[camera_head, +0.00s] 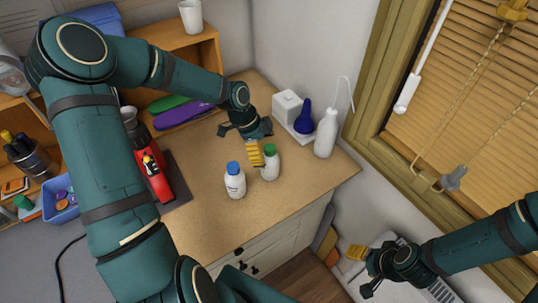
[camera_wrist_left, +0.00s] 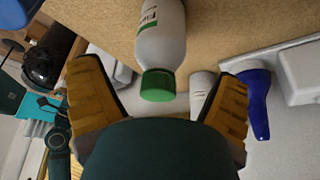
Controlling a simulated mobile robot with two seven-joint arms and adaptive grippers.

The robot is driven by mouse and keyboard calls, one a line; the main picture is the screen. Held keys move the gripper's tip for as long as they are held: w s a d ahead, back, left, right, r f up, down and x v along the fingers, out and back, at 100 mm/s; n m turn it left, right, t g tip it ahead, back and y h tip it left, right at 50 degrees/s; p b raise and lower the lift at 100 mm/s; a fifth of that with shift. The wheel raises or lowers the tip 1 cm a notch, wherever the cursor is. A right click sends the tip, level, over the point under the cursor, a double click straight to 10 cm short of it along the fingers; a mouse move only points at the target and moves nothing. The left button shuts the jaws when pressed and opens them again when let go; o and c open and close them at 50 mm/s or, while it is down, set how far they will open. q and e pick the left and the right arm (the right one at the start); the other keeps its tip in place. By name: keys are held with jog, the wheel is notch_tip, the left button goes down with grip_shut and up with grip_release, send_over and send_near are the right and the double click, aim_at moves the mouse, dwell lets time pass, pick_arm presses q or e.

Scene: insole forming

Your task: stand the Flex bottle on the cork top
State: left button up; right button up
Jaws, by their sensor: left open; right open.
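Two white bottles stand upright on the tan, speckled cork top (camera_head: 295,200). One has a green cap (camera_head: 270,163), the other a blue cap (camera_head: 235,181). In the left wrist view the green-capped bottle (camera_wrist_left: 162,38) shows a white label with a green band; its lettering is partly hidden, so I cannot read the full name. My left gripper (camera_head: 256,154) is open beside this bottle, its yellow pads close to it. In the wrist view the green cap lies between the spread fingers, apart from both. My right gripper (camera_head: 362,268) is open and empty, off the cork top to the right.
A red machine (camera_head: 152,165) stands at the left. The front right of the top is clear.

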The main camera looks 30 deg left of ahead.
pick_arm(q)
jog(key=v, duration=0.7)
jog(key=shift+r+p, duration=0.25)
jog(key=shift+p, duration=0.05)
jog(key=shift+s+a, duration=0.1)
